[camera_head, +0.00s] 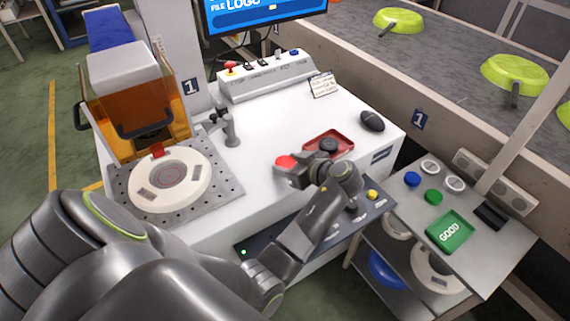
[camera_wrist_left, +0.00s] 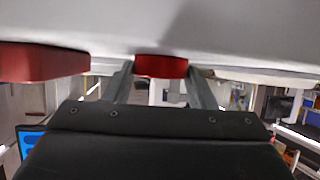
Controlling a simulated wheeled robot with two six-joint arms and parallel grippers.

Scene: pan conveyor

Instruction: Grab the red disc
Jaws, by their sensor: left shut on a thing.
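The red disc (camera_head: 286,161) is at my left gripper (camera_head: 291,173), over the white worktop just left of the red tray (camera_head: 341,137) in the head view. In the left wrist view the red disc (camera_wrist_left: 160,66) sits between the two fingers of my left gripper (camera_wrist_left: 161,80), which is shut on it. The white worktop (camera_wrist_left: 200,25) fills the top of that view, close to the disc; I cannot tell whether the disc touches it. The fingers partly hide the disc in the head view. My right gripper is not in view.
A black round piece (camera_head: 329,146) is at the red tray. A dark mouse (camera_head: 372,121) lies to its right. A fixture with a white ring (camera_head: 168,178) stands left. A side table with a green GOOD tray (camera_head: 450,231) and coloured discs is right.

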